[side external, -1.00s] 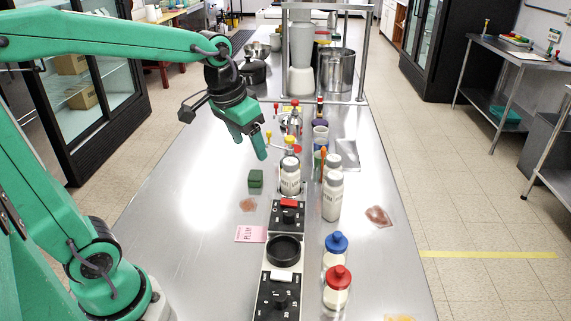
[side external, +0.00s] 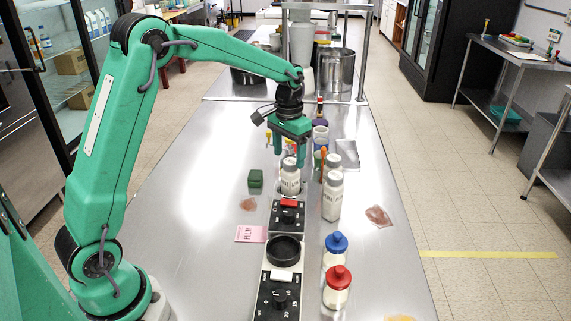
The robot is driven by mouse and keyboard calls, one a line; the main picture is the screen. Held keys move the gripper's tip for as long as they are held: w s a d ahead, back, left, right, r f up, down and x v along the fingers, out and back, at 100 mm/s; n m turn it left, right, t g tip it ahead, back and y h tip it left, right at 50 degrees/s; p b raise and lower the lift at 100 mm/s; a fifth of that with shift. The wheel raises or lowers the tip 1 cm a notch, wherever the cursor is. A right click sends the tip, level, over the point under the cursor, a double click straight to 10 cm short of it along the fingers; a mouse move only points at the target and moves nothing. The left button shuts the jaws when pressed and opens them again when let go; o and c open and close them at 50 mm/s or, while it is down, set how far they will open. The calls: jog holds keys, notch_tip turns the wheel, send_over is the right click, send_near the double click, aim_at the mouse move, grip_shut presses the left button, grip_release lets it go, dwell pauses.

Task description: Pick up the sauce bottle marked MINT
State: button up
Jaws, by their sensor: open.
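Several pale bottles with dark print stand on the counter. One bottle (side external: 290,183) stands upright just behind the black control panel. A second bottle (side external: 332,203) stands to its right, and a third (side external: 334,163) is behind that one. Their print is too small to read, so I cannot tell which is marked MINT. My gripper (side external: 290,156) points down with its fingers apart and empty. It appears over or just behind the first bottle's top; the exact depth is unclear.
Jars with a blue lid (side external: 336,247) and a red lid (side external: 337,285) stand at front right. A green block (side external: 255,179) and a pink card reading PLUM (side external: 251,234) lie left. Small coloured-top items crowd behind the gripper. The counter's left side (side external: 180,215) is clear.

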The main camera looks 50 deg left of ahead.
aim_at(290, 161)
jog(key=shift+w+a+f, duration=0.1)
jog(key=shift+w+f, duration=0.15)
jog(key=shift+f, duration=0.1)
jog(key=shift+f, duration=0.1)
jog(key=shift+f, duration=1.2)
jog(key=shift+f, duration=0.1)
jog(key=shift+d+f, duration=0.2)
jog(key=shift+f, duration=2.35)
jog(key=c, duration=1.2)
